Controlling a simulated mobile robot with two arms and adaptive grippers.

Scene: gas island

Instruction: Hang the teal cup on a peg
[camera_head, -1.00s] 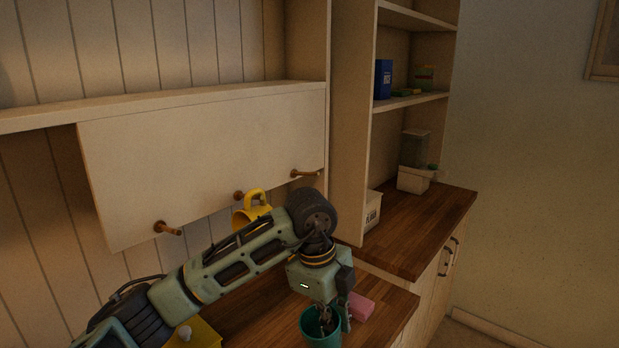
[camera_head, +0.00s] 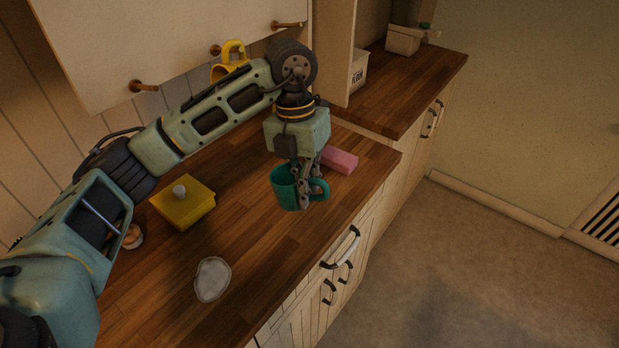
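The teal cup (camera_head: 284,190) is at the front part of the wooden counter, its opening up and its handle to the right. My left gripper (camera_head: 304,188) points down at the cup's right side, its fingers by the wall and handle and partly covering both. I cannot tell whether the fingers are closed on it or whether the cup touches the counter. Under the white wall cabinet are a left peg (camera_head: 142,86), a middle peg (camera_head: 215,50) with a yellow cup (camera_head: 234,58) at it, and a right peg (camera_head: 288,26). My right gripper is not in view.
A pink block (camera_head: 340,160) lies just right of the teal cup. A yellow lidded box (camera_head: 184,204) and a whitish round piece (camera_head: 212,279) are on the counter (camera_head: 250,250) to the left. A white container (camera_head: 357,70) stands behind.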

